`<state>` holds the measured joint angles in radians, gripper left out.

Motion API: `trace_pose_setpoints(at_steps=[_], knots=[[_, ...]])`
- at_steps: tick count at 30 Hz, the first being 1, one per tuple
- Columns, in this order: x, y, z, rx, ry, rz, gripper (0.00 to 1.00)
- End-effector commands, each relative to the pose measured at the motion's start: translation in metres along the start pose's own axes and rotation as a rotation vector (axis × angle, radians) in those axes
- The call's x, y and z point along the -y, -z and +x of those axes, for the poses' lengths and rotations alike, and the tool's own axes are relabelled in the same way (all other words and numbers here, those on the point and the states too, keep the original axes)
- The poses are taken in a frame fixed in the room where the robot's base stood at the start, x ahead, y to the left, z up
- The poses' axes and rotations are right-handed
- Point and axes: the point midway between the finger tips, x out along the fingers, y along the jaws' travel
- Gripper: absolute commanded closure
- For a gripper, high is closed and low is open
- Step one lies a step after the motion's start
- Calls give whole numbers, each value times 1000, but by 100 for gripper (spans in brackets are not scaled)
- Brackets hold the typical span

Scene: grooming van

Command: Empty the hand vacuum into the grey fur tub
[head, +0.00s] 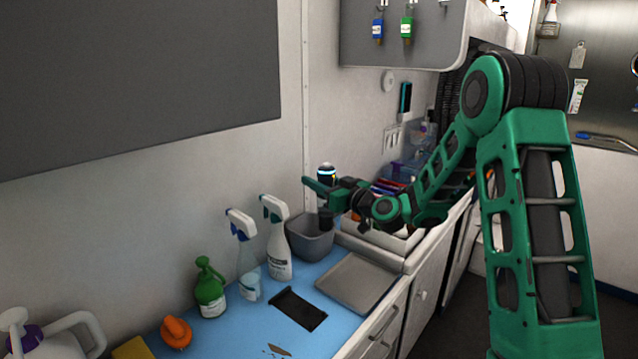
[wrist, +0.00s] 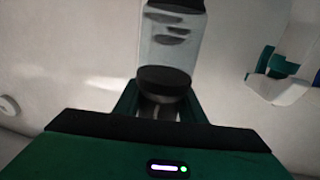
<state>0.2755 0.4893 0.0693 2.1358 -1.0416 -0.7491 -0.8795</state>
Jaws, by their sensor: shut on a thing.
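My gripper (head: 324,192) is shut on the hand vacuum (head: 326,172), which stands roughly upright in the jaws with a dark top and a light blue ring. A dark lower part shows beneath the jaws. The grey fur tub (head: 308,240) stands on the blue counter against the wall, directly below the gripper in the head view. In the wrist view the jaws (wrist: 160,108) close around the vacuum's dark neck, and its clear cup (wrist: 172,45) shows dark clumps inside. The inside of the tub is mostly hidden.
Two spray bottles (head: 279,245) (head: 248,262) stand just left of the tub. A green bottle (head: 210,290) and an orange object (head: 176,332) are nearer. A grey tray (head: 356,283) and a black mat (head: 298,309) lie in front. A wall cabinet (head: 400,50) hangs above.

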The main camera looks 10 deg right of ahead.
Motion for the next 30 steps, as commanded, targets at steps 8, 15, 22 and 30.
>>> trace_pose_setpoints(at_steps=[8, 15, 22, 30], knots=[[0, -4, 0, -1, 0, 0, 100], [0, -8, 0, -2, 0, 1, 100], [0, -8, 0, -2, 1, 0, 100], [1, -9, 0, -1, 1, 0, 100]])
